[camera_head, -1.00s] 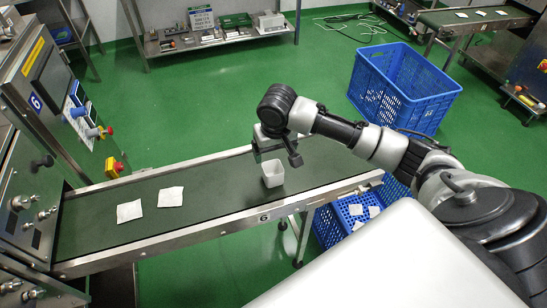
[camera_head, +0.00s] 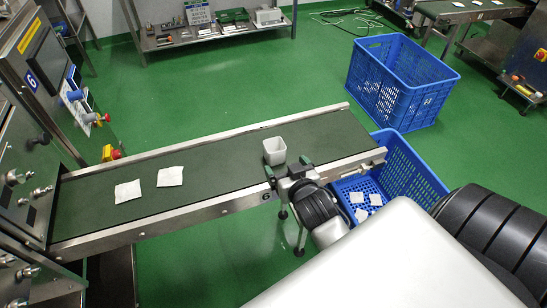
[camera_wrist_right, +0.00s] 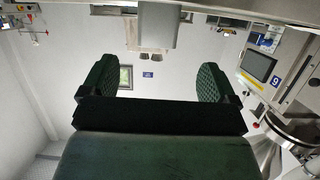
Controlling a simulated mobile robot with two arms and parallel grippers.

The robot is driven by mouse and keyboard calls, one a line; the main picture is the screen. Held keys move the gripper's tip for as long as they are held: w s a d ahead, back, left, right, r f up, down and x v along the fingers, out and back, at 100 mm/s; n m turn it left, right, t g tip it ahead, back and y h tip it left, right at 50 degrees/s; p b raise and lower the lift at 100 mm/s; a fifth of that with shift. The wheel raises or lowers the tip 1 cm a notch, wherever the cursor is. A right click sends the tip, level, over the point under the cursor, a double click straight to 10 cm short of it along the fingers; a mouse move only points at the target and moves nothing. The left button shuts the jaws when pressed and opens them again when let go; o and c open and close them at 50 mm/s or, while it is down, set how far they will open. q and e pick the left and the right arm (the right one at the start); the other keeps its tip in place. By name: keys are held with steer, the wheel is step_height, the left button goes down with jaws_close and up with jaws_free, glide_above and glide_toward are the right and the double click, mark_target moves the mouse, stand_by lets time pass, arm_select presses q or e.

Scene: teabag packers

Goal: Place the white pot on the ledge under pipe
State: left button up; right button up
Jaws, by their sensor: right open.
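The white pot (camera_head: 274,151) is a small, square, open-topped pot standing upright on the green conveyor belt near its front edge, towards the right end. My right gripper (camera_head: 287,170) is at the belt's front rail, just on the near side of the pot and close to it. Whether they touch cannot be told. In the right wrist view its two fingers (camera_wrist_right: 155,80) are wide apart with nothing between them. A pale block at the top of that view may be the pot. I cannot make out the ledge or pipe for certain. My left gripper is not in view.
Two white teabags (camera_head: 128,191) (camera_head: 171,176) lie on the conveyor belt (camera_head: 215,170), left of the pot. A machine (camera_head: 25,120) stands at the left end. A blue crate (camera_head: 425,172) with several teabags sits below the right end; another blue crate (camera_head: 400,85) stands behind.

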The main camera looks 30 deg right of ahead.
mark_target(278, 155)
steer(key=x, duration=0.6)
steer(key=shift+d+b, duration=0.1)
steer(key=shift+b, duration=0.25)
steer(key=x, duration=0.4)
steer(key=shift+w+d+f+b, duration=0.15)
steer(key=shift+w+f+b, duration=0.05)
steer(key=shift+f+b, duration=0.2)
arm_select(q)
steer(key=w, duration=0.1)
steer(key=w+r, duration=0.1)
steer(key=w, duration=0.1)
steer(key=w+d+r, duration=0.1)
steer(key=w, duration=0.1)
arm_select(e)
steer(key=shift+r, duration=0.1)
steer(key=c, duration=1.1)
steer(key=shift+o, duration=0.2)
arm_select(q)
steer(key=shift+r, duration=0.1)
arm_select(e)
steer(key=shift+r, duration=0.1)
